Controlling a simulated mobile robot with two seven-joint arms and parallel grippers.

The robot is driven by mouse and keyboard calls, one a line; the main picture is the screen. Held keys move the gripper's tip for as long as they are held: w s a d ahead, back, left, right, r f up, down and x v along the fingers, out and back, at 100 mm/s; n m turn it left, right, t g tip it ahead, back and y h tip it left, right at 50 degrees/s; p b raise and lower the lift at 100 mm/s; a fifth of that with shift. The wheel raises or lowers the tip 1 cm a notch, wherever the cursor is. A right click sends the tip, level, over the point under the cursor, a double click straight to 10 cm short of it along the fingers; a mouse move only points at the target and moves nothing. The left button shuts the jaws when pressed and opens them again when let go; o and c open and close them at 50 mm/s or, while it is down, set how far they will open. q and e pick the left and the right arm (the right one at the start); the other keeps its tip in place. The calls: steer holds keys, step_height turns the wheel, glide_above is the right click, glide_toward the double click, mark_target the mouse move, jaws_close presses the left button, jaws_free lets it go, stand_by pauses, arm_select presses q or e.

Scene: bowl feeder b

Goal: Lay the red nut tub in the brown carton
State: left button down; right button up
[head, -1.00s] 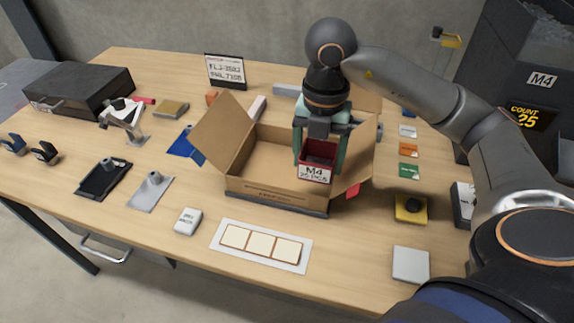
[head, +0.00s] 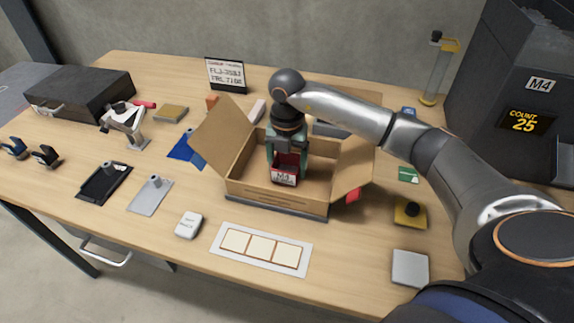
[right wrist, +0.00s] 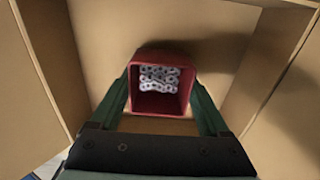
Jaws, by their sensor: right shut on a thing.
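The red nut tub (head: 286,176) has a white M4 label and is upright inside the open brown carton (head: 272,195). In the right wrist view the tub (right wrist: 160,110) shows from above with several metal nuts in it, and the carton's floor and walls (right wrist: 220,60) surround it. My right gripper (head: 287,158) is shut on the tub, with its green fingers on both sides of it. I cannot tell whether the tub's underside touches the carton floor. My left gripper is out of view.
The carton's flaps (head: 353,168) stand open at its sides. A white card with three squares (head: 261,248) lies in front of it, beside a small white box (head: 189,225). A yellow block (head: 410,213) and grey pad (head: 410,268) lie to the right. A dark case (head: 78,93) stands at the back left.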

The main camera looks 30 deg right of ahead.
steer(key=shift+f, duration=0.15)
steer(key=shift+f, duration=0.15)
steer(key=o, duration=1.2)
step_height(320, 180, up, 12)
steer(key=shift+r, duration=0.15)
steer(key=shift+r, duration=0.1)
